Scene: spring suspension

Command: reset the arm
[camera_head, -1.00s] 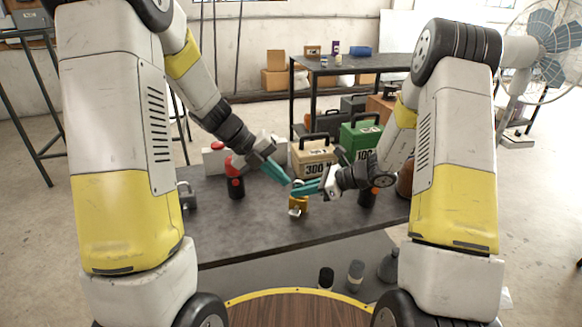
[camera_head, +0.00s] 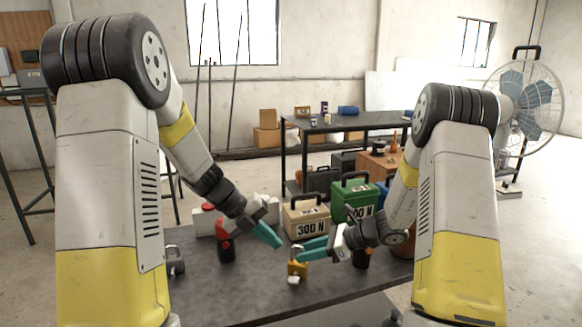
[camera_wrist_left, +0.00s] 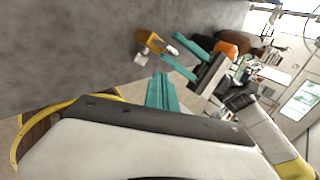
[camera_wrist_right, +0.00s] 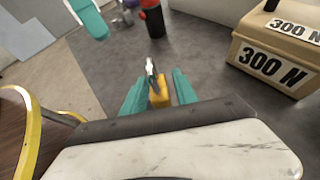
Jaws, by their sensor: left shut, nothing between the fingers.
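My left gripper (camera_head: 277,244) is shut and empty above the table, its teal fingers together in the left wrist view (camera_wrist_left: 162,92). My right gripper (camera_head: 303,252) is open, with a gap between its teal fingers in the right wrist view (camera_wrist_right: 156,92). A small yellow block with a metal part (camera_head: 297,269) is on the table near the right fingertips. In the right wrist view the block (camera_wrist_right: 159,95) shows between and beyond the fingers. The two grippers are close together but apart.
A dark table (camera_head: 262,285) carries a beige 300 N case (camera_head: 306,218), a green case (camera_head: 354,200) and a black-and-red bottle (camera_head: 226,246). A second table (camera_head: 350,124) and a fan (camera_head: 525,97) stand behind. The table's front middle is bare.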

